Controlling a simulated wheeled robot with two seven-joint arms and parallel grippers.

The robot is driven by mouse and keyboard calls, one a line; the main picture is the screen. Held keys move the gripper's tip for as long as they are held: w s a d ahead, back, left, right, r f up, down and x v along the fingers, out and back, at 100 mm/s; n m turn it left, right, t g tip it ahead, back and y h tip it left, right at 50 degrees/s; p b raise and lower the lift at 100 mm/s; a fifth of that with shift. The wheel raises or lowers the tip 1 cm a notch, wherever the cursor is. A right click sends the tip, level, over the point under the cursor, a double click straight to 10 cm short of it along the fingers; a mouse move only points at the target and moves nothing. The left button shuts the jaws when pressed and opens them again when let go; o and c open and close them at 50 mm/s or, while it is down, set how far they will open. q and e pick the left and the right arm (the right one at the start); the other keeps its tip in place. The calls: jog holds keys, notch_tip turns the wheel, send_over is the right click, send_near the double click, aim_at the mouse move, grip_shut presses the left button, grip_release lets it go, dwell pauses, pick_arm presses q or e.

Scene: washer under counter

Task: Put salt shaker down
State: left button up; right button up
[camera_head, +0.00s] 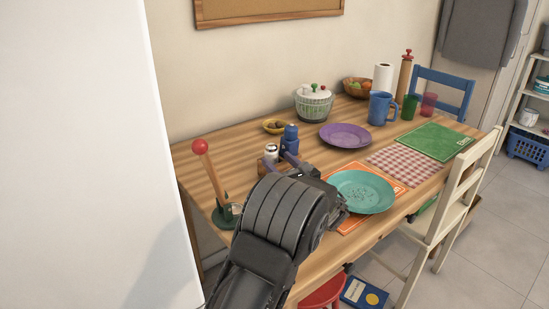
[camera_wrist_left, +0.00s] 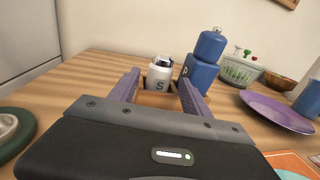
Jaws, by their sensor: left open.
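The salt shaker (camera_head: 271,152) is pale with a dark top and stands upright at the left part of the wooden table (camera_head: 330,150). In the left wrist view the salt shaker (camera_wrist_left: 158,79) shows an "S" and lies beyond the opening between my purple fingers. My left gripper (camera_head: 280,160) is open, reaching over the table toward it; the left wrist view also shows this gripper (camera_wrist_left: 160,88). I cannot tell whether a finger touches the shaker. A wooden holder (camera_wrist_left: 158,99) shows at its foot. My right gripper is out of view.
The blue pepper shaker (camera_wrist_left: 205,62) stands close on the right. A teal plate (camera_head: 361,191) lies to the right of my gripper, a purple plate (camera_head: 345,135) farther back. A red-topped stand (camera_head: 210,176) is at the left.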

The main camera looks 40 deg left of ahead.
pick_arm(q)
jog(key=v, duration=0.5)
jog(key=shift+d+f, duration=0.1)
jog(key=shift+d, duration=0.1)
jog(key=shift+f, duration=0.1)
dwell(0.5)
